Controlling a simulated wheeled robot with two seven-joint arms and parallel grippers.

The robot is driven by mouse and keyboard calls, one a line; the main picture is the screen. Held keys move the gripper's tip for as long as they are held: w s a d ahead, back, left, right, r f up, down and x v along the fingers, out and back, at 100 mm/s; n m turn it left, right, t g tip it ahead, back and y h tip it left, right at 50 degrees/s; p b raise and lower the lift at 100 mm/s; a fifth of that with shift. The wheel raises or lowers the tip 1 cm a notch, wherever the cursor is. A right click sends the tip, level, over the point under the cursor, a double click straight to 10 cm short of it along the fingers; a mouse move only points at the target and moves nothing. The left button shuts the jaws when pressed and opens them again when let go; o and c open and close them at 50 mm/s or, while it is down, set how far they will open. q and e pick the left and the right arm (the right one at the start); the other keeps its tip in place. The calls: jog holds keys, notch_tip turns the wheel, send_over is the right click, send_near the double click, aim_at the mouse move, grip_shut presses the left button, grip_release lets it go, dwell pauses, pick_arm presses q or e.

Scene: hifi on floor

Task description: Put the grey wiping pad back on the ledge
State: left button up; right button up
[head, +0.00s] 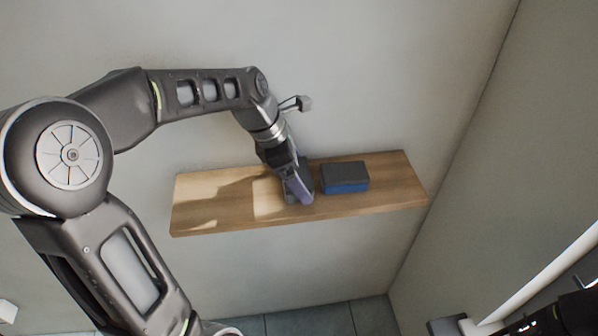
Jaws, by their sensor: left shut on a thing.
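The wooden ledge (222,211) is fixed to the wall in the middle of the head view. My left gripper (299,186) reaches down over the middle of the ledge and is shut on the grey wiping pad (306,184). The pad is mostly hidden by the fingers, and I cannot tell whether it touches the ledge top. My right gripper does not show clearly; only dark parts that may be of my right arm are in the lower right corner.
A blue block with a dark grey top (345,177) lies on the ledge just right of my left gripper, with little room between. The left part of the ledge is clear, and so is its right end. A side wall (480,170) stands close to the right end.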

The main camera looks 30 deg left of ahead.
pick_arm(q)
jog(key=shift+f, duration=0.1)
jog(key=o, duration=1.2)
jog(key=shift+o, duration=0.2)
jog(key=v, duration=1.2)
